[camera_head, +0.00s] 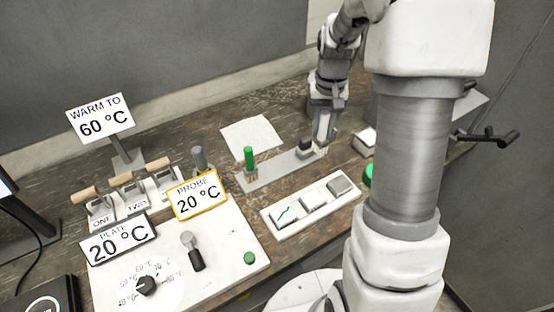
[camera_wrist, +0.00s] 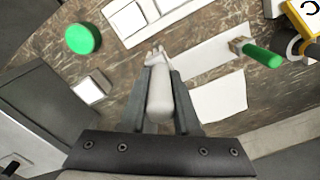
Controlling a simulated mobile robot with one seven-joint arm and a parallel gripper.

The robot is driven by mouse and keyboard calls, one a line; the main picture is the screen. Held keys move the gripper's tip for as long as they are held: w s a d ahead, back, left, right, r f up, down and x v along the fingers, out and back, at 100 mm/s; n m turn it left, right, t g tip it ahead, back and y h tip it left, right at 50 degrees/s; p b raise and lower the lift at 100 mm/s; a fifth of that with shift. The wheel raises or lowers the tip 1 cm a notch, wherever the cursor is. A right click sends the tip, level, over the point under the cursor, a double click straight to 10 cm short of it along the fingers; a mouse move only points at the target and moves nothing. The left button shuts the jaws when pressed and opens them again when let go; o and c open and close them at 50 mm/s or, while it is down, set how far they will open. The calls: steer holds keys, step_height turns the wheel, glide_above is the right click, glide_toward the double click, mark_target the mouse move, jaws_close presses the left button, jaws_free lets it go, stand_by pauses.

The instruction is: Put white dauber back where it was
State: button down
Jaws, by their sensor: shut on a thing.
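The white dauber (camera_wrist: 159,97) is between the two fingers of my gripper (camera_wrist: 160,68) in the wrist view, its lower end close to one end of a pale grey strip (camera_wrist: 205,52). In the head view my gripper (camera_head: 318,146) is low over the right end of that strip (camera_head: 275,175), and the white dauber is mostly hidden by the fingers. I cannot tell whether the dauber touches the strip. A green dauber (camera_head: 249,158) stands upright at the strip's left end; it also shows in the wrist view (camera_wrist: 262,55).
A white tray (camera_head: 312,204) with several square pieces lies in front of the strip. A white sheet (camera_head: 252,134) lies behind it. A control panel (camera_head: 225,240) with PLATE and PROBE signs is at the left. A green round object (camera_wrist: 82,38) stands near the tray.

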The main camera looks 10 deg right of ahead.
steer(key=shift+w+a+f+p, duration=0.5)
steer(key=shift+w+a+f, duration=0.5)
steer(key=shift+a+f, duration=0.75)
steer(key=shift+w+a+f+p, duration=0.5)
steer(key=shift+w+a+f, duration=0.5)
steer(key=shift+a+f, duration=0.7)
steer(key=shift+w+a+f+p, duration=0.5)
steer(key=shift+w+a+f, duration=0.5)
steer(key=shift+a+f, duration=0.75)
steer(key=shift+d+f, duration=0.3)
steer(key=shift+f, duration=0.05)
steer(key=c, duration=0.6)
jaws_free()
steer(key=shift+c, duration=0.2)
